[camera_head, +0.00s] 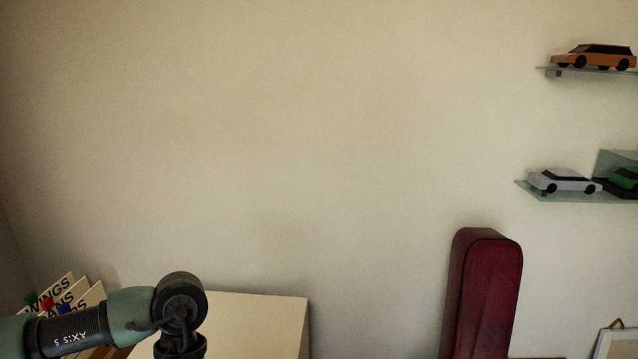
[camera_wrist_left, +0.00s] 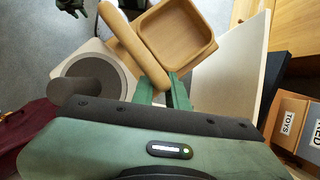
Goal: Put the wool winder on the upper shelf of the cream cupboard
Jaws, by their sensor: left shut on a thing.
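In the left wrist view, my left gripper (camera_wrist_left: 164,91) has its green fingers closed on a wooden piece, which I take to be the wool winder (camera_wrist_left: 128,40). It shows a thick rounded bar, with a square hollow wooden part (camera_wrist_left: 178,32) beside it; I cannot tell whether the two are joined. The cream cupboard (camera_head: 252,318) shows its pale top low in the head view, just right of my left arm. A pale panel, likely the cupboard, is right of the fingers in the wrist view (camera_wrist_left: 228,72). Its shelves are hidden. My right gripper is not recognisable in either view.
A dark red upright case (camera_head: 485,290) stands right of the cupboard. Glass wall shelves (camera_head: 575,197) with toy cars are at the right. Lettered cards (camera_head: 85,295) are at the left. A box labelled TOYS (camera_wrist_left: 286,120) is right in the wrist view.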

